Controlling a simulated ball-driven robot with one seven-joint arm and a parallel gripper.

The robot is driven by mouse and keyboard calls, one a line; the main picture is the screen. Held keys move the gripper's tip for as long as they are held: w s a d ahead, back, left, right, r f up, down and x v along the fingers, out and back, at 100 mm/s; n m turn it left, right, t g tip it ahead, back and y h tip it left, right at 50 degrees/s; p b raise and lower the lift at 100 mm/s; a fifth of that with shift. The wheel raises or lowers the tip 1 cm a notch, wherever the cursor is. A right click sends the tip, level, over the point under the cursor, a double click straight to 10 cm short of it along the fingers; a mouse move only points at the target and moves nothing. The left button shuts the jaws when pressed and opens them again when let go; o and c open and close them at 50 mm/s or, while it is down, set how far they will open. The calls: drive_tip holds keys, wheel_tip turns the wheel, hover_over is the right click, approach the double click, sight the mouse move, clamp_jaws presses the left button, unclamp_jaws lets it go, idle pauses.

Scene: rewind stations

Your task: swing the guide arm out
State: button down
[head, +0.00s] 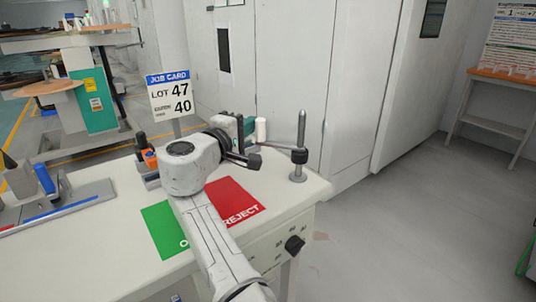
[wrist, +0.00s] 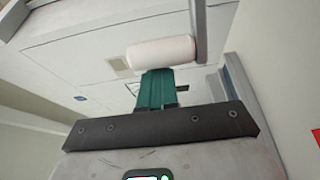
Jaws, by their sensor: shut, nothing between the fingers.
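The guide arm is a thin grey bar (head: 280,149) reaching left from a black collar (head: 299,156) on an upright grey post (head: 301,130) near the table's right corner. A white roller (head: 261,129) stands at its free end. My gripper (head: 249,124) is just left of the roller, with its teal fingers shut and empty. In the wrist view, the white roller (wrist: 162,53) lies directly beyond my shut fingertips (wrist: 158,73), and the grey bar (wrist: 198,30) shows at its right end. I cannot tell whether the fingers touch the roller.
The white table (head: 290,195) carries a green mat (head: 160,228), a red REJECT mat (head: 235,198) and a job card (head: 169,94) on a stand. A black knob (head: 294,244) sticks out of the front.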

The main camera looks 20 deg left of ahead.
drive_tip(key=shift+s, duration=0.1)
idle(0.7)
drive_tip(key=p+v, duration=0.2)
drive_tip(key=v, duration=0.8)
drive_tip(key=shift+s+p, duration=0.3)
idle(0.3)
